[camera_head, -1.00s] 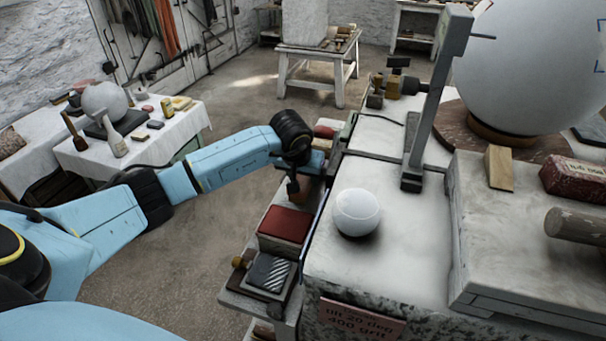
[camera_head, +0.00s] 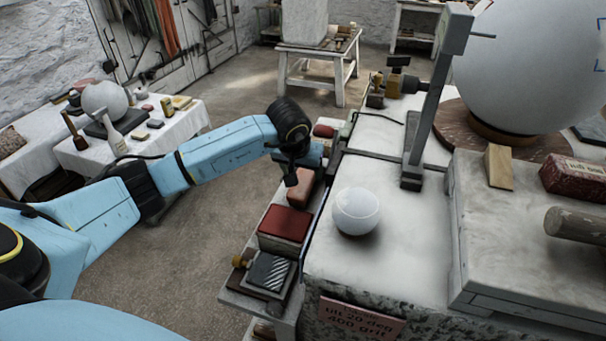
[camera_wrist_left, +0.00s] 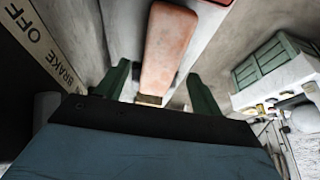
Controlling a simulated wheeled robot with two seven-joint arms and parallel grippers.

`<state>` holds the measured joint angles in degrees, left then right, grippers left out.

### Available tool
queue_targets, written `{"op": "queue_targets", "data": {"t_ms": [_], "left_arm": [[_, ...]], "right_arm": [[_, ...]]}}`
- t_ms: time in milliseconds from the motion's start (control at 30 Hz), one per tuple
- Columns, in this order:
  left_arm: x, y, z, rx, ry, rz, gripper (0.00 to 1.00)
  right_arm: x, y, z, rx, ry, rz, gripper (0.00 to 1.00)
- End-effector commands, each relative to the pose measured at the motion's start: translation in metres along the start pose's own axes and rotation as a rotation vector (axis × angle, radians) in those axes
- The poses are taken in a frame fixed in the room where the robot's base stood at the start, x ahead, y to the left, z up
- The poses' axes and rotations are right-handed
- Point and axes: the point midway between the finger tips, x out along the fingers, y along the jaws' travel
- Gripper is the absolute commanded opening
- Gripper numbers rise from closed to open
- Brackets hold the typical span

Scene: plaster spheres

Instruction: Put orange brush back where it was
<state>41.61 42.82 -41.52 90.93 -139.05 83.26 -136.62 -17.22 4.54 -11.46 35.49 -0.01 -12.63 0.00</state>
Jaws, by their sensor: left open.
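The orange brush (camera_head: 301,188), a long orange-brown block, lies on the narrow side shelf beside the stone bench. In the left wrist view the orange brush (camera_wrist_left: 170,48) runs lengthwise between the two green fingers, with a tan strip at its near end. My left gripper (camera_head: 291,180) is over the shelf at the brush's left side. In the left wrist view my left gripper (camera_wrist_left: 160,88) is open, and gaps show between the fingers and the brush. My right gripper is not in view.
A red block (camera_head: 285,223) and a striped grey block (camera_head: 269,271) lie nearer on the shelf. A small white sphere (camera_head: 356,211) sits on the bench, right of the shelf. A grey upright post (camera_head: 430,110) stands behind it. The floor left of the shelf is clear.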

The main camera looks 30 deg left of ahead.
Motion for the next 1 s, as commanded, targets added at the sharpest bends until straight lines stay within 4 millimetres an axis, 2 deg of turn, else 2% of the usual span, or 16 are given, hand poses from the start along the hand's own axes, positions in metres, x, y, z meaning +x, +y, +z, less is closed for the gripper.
{"op": "queue_targets", "data": {"t_ms": [33, 200, 400, 600, 1000], "left_arm": [[-0.013, -0.001, -0.002, 0.001, 0.007, -0.001, 0.67], [-0.05, -0.001, -0.001, 0.002, 0.005, -0.001, 0.67], [-0.08, 0.0, -0.001, 0.0, 0.003, -0.001, 0.67], [-0.091, 0.0, 0.0, 0.0, -0.001, -0.001, 0.67], [-0.091, 0.0, 0.0, 0.0, -0.001, -0.001, 0.67]], "right_arm": [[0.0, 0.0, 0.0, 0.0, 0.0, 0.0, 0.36], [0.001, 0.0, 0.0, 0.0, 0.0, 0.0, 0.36], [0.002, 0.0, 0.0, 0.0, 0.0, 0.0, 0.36], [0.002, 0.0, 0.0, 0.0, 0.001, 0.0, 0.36], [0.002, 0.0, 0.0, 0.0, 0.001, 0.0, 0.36]]}}
